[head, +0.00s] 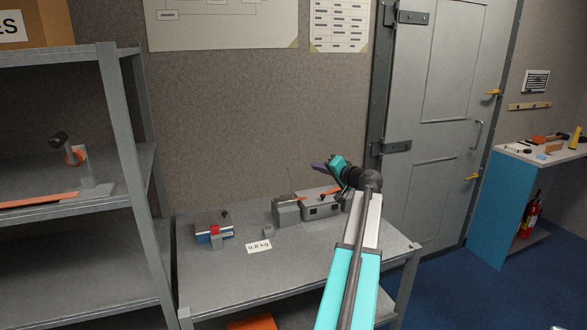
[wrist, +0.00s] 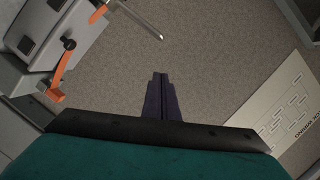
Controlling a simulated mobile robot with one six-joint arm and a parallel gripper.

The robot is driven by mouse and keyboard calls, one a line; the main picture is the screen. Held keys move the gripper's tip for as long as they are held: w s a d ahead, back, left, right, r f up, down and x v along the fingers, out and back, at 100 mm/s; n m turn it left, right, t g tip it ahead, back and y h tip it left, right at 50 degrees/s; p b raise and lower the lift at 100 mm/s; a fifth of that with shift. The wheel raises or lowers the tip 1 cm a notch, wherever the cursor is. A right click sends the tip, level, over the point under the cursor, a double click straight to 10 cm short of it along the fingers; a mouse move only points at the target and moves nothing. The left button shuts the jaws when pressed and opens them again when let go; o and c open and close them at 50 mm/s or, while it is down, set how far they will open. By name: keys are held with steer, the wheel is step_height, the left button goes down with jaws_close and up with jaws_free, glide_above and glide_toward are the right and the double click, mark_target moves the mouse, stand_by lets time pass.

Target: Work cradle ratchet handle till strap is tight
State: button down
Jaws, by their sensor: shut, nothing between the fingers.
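On the left shelf, a grey upright bracket (head: 97,170) carries an orange round part (head: 75,155) and a dark-knobbed handle (head: 59,140). This looks like the cradle ratchet. An orange strap (head: 40,201) lies on the shelf board in front of it, partly cut off by the picture's edge; I cannot tell how tight it is. My gripper (head: 316,166) is well to the right, above the back of the grey bench. Its dark purple fingers are together and empty in the wrist view (wrist: 160,76). The ratchet does not show in the wrist view.
The bench (head: 240,285) holds a grey box (head: 322,207) with an orange lever (wrist: 66,65), a blue-and-red device (head: 214,232) and a 0,8 kg sign (head: 258,247). The shelf post (head: 125,140) stands between the bench and the ratchet.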

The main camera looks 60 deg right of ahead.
steer(key=shift+s+d, duration=0.1)
steer(key=shift+s, duration=0.15)
steer(key=shift+w+d, duration=0.1)
steer(key=w+f+p, duration=0.3)
steer(key=w+p, duration=0.1)
steer(key=w, duration=0.6)
steer(key=shift+w+d+f+p, duration=0.3)
steer(key=shift+d+f+p, duration=0.1)
stand_by(0.3)
steer(key=shift+s+d, duration=0.1)
steer(key=shift+s, duration=0.05)
